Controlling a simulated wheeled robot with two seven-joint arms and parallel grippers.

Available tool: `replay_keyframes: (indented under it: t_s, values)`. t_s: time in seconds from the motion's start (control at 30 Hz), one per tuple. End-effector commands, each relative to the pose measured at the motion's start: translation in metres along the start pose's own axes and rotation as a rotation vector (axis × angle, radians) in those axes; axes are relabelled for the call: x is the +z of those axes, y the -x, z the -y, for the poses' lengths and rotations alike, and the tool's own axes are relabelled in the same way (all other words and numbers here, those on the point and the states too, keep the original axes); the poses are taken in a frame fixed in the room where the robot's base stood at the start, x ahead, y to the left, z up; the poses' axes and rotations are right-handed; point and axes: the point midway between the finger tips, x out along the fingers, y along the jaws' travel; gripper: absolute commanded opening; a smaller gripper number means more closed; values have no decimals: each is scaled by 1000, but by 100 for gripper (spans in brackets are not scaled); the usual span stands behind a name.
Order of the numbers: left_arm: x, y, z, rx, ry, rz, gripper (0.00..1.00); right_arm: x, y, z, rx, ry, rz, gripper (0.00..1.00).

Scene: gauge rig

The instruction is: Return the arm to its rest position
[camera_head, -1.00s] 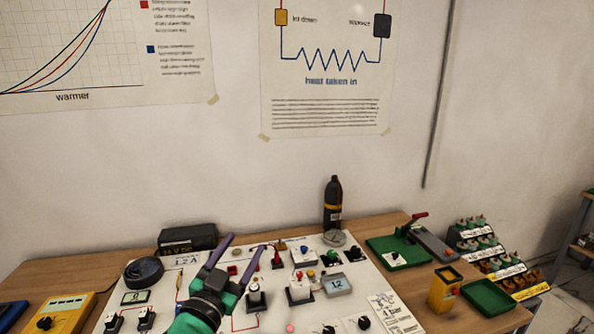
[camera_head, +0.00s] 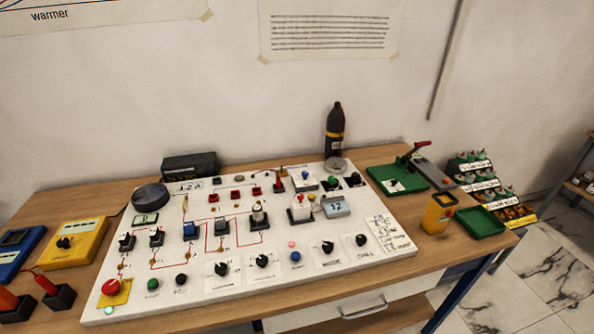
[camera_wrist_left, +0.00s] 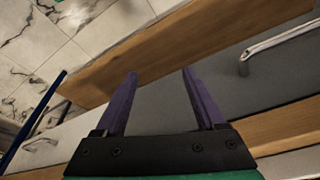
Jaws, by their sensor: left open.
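My left gripper (camera_wrist_left: 158,88) shows in the left wrist view with its two purple fingers apart and nothing between them. It is in front of the table's wooden edge (camera_wrist_left: 200,40) and a grey drawer front with a metal handle (camera_wrist_left: 285,38). In the head view neither arm shows. The white gauge panel (camera_head: 235,285) lies on the table in full view, with switches, knobs and a red button (camera_head: 110,287). My right gripper is in neither view.
A yellow meter (camera_head: 75,246) stands left of the panel. A dark bottle (camera_head: 334,135) stands behind it. Marble floor (camera_head: 540,270) is open at the far right.

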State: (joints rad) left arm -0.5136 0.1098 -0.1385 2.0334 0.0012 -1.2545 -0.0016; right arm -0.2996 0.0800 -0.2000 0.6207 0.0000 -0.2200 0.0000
Motion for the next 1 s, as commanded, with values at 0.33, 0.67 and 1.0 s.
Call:
replay_keyframes:
  t_s: [0.33, 0.67, 1.0]
  values:
    - [155, -221, -10, 13, -20, 112, 72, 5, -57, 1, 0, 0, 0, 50]
    - [280, -273, -11, 17, -37, 163, 72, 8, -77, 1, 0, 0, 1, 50]
    - [280, -271, -11, 17, -37, 163, 72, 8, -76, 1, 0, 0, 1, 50]
